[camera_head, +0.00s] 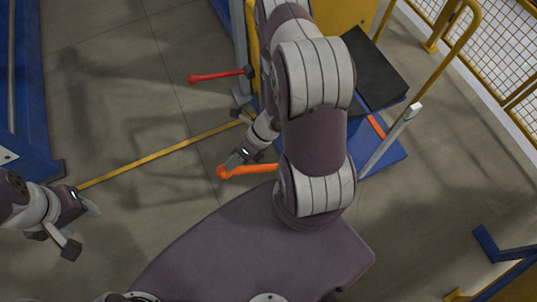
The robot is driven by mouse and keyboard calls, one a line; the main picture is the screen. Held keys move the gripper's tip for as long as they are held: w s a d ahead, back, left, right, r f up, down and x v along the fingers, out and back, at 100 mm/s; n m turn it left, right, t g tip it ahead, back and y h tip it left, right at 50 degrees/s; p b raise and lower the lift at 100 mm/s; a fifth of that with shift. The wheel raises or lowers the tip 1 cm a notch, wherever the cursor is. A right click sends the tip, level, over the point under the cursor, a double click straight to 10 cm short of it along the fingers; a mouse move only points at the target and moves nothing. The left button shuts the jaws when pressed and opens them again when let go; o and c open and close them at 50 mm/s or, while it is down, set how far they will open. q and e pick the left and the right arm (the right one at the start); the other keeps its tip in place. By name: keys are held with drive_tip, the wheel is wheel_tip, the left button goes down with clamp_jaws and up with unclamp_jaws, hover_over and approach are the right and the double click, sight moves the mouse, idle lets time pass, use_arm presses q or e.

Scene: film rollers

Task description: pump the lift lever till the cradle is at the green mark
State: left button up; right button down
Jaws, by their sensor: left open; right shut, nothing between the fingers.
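An orange lever (255,169) with a rounded end sticks out to the left from behind my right arm. A red lever (218,76) with a ball end sticks out left, further back. I cannot tell which is the lift lever. My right gripper (233,161) is shut and empty, at the orange lever's rounded end; I cannot tell whether it touches it. My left gripper (84,228) is open and empty at the lower left, well apart from both levers. I can make out neither the cradle nor the green mark; my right arm covers much of the machine.
A dark flat panel (374,68) and a blue base (386,153) show right of my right arm. A yellow rail (450,50) and mesh fence (493,50) stand at upper right. A blue frame (30,120) stands at left. A yellow strip (160,154) crosses the grey floor.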

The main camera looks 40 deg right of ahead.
sight(223, 174)
idle(0.4)
drive_tip(key=b+x, duration=0.1)
drive_tip(key=x, duration=0.1)
drive_tip(key=b+x, duration=0.3)
drive_tip(key=x, duration=0.1)
drive_tip(key=shift+s+d+f+b, duration=0.15)
drive_tip(key=shift+d+f+b, duration=0.1)
drive_tip(key=shift+d+b, duration=0.1)
drive_tip(key=shift+a+f, duration=0.2)
drive_tip(key=shift+a, duration=0.1)
